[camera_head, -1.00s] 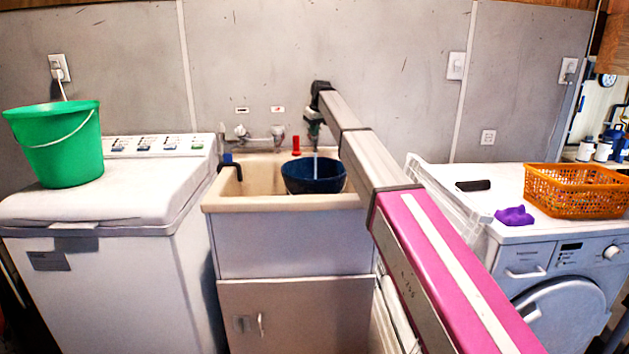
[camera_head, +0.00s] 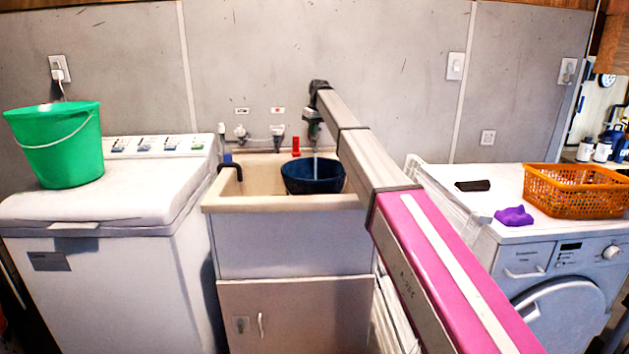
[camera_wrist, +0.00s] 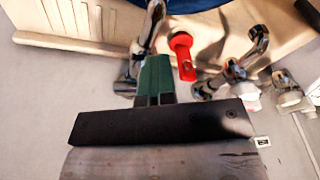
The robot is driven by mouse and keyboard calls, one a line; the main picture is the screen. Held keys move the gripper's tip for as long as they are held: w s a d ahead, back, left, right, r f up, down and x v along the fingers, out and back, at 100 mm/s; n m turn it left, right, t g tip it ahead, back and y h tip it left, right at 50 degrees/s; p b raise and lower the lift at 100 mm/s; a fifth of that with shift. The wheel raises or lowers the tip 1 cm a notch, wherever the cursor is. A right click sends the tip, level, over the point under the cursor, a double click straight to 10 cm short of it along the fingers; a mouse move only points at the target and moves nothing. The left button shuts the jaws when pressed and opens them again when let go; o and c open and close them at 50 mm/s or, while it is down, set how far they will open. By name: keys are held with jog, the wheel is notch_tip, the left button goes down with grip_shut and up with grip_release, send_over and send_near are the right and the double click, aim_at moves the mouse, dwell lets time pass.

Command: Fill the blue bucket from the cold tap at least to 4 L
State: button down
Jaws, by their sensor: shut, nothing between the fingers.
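The dark blue bucket (camera_head: 313,178) stands in the beige sink (camera_head: 281,203). A thin water stream (camera_head: 315,168) falls into it from above. The water level inside cannot be read. My gripper (camera_head: 314,133) is above and behind the bucket, at the right end of the tap row. In the wrist view my gripper's green fingers (camera_wrist: 155,75) are shut and empty, close beside a metal tap (camera_wrist: 148,38); contact cannot be told. The bucket's blue edge (camera_wrist: 195,4) shows at the top there. Two other taps (camera_head: 241,133) (camera_head: 278,133) are left of my gripper; the labels are unreadable.
A red object (camera_head: 296,147) stands at the sink's back, also in the wrist view (camera_wrist: 183,56). A green bucket (camera_head: 57,145) sits on the left washing machine (camera_head: 110,206). An orange basket (camera_head: 577,190) and purple cloth (camera_head: 514,216) lie on the right machine (camera_head: 560,240).

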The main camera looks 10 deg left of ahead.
jog(key=w, duration=0.1)
jog(key=w+a, duration=0.1)
jog(key=w+t, duration=0.1)
jog(key=shift+w+a+r, duration=0.2)
jog(key=shift+w+a, duration=0.05)
jog(key=shift+w+r, duration=0.1)
jog(key=shift+r, duration=0.8)
jog(key=v, duration=0.3)
jog(key=shift+w, duration=0.2)
jog(key=shift+s+r, duration=0.6)
jog(key=shift+r, duration=0.35)
jog(key=shift+s, duration=0.15)
jog(key=c, duration=1.8)
grip_release()
